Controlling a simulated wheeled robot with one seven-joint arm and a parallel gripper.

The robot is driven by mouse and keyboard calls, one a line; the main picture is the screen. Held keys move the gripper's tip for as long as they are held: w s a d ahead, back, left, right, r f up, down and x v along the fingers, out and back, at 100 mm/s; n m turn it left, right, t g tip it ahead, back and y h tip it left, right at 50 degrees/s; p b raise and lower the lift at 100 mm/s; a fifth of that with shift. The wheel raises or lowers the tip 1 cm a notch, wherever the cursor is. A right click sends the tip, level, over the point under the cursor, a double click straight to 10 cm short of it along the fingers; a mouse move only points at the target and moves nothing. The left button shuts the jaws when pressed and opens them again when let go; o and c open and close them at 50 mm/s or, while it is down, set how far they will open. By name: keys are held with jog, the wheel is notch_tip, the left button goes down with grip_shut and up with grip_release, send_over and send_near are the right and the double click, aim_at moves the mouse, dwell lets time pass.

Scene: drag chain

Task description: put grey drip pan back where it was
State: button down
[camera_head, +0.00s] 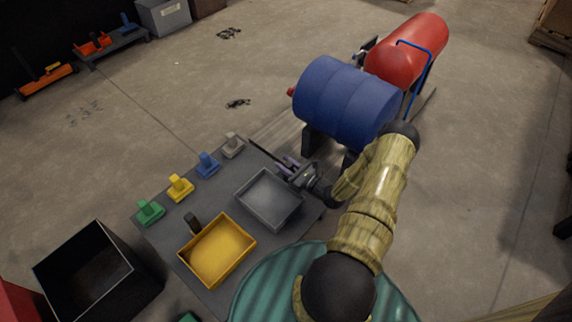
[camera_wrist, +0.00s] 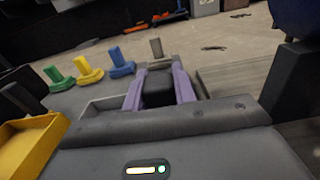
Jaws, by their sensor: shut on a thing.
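The grey drip pan (camera_head: 268,199) is a shallow rectangular tray at the right part of the dark grey table top (camera_head: 170,232). It looks level and empty, to the right of the yellow pan (camera_head: 217,250). My gripper (camera_head: 290,167) is at the pan's far right edge. In the wrist view my gripper (camera_wrist: 160,84) has its purple fingers closed on the pan's dark handle. Part of the pan's pale rim (camera_wrist: 103,104) shows there; the rest is hidden by the gripper body. I cannot tell whether the pan touches the table or hangs just above it.
Green (camera_head: 149,211), yellow (camera_head: 180,187), blue (camera_head: 207,165) and grey (camera_head: 233,145) handled blocks line the table's far edge. A blue drum (camera_head: 345,100) lies on a stand beyond the table, with a red drum (camera_head: 408,50) behind. A black open bin (camera_head: 92,278) stands at left.

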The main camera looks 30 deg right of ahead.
jog(key=c, duration=1.1)
grip_release()
jog(key=shift+r, duration=0.2)
jog(key=p+v, duration=0.6)
jog(key=v, duration=0.6)
jog(key=shift+f, duration=0.1)
